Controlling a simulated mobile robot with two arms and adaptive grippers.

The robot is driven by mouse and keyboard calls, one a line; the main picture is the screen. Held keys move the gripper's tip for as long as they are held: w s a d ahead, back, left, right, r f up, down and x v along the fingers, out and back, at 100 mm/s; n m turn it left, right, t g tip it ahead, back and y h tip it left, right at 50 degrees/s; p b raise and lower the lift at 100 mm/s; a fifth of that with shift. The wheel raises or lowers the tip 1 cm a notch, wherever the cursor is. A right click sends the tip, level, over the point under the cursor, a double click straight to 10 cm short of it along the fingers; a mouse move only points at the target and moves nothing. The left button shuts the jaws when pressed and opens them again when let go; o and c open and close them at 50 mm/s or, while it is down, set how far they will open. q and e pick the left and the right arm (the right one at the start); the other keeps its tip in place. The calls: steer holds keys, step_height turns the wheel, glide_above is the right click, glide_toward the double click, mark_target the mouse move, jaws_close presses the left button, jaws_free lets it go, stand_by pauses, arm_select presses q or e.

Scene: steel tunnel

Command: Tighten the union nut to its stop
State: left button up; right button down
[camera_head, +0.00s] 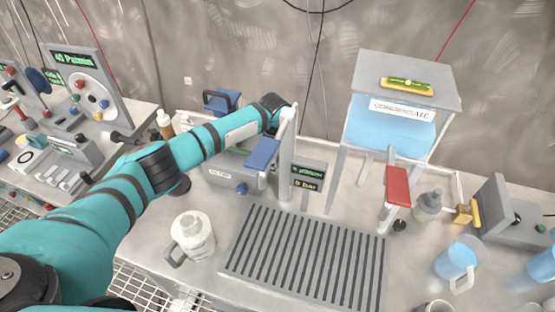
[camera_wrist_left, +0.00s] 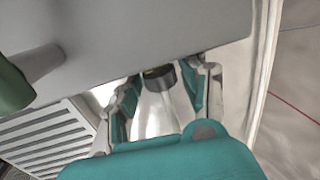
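My left arm reaches across the bench in the head view to the upright white post (camera_head: 287,165) with the blue lever (camera_head: 262,153). The post hides my left gripper's fingertips there. In the left wrist view, my left gripper (camera_wrist_left: 163,90) has its teal-padded fingers on either side of a pale tapered part (camera_wrist_left: 156,115) with a dark collar (camera_wrist_left: 159,78) and a yellow-green top. Whether the pads touch it I cannot tell. I cannot tell for sure whether this collar is the union nut. My right gripper is in neither view.
A slatted drain grate (camera_head: 305,258) lies in front of the post. A white jug (camera_head: 193,236) stands left of it. The grey filter box (camera_head: 234,174) and green display (camera_head: 309,176) flank the post. The condensate tank (camera_head: 393,120) and red lever (camera_head: 397,186) stand right.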

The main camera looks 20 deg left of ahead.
arm_select(q)
jaws_close()
steer(key=shift+w+f+g+b, duration=0.15)
steer(key=shift+g+b, duration=0.15)
steer(key=shift+b, duration=0.2)
steer(key=shift+r+g+b, duration=0.2)
steer(key=shift+g+b, duration=0.15)
steer(key=shift+g, duration=0.05)
steer(key=shift+o, duration=1.7)
jaws_free()
step_height(320, 180, up, 12)
